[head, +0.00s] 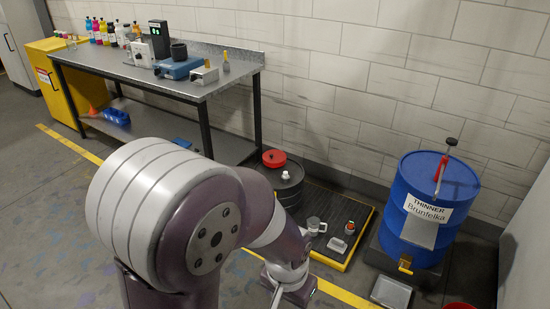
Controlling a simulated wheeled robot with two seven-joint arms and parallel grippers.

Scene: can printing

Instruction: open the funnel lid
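A round red piece (274,158), which looks like the funnel with its lid, sits on top of a black drum (292,197) beyond my arm. From here I cannot tell its lid from its body, or see a hinge or handle. A small white cap (285,175) is beside it on the drum top. My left arm reaches in from the lower left, and its gripper (277,297) is at the bottom edge, in front of and below the drum. The fingers are mostly cut off, so their opening is unclear. My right gripper is out of view.
A metal workbench (205,92) with bottles and instruments is at the back left.

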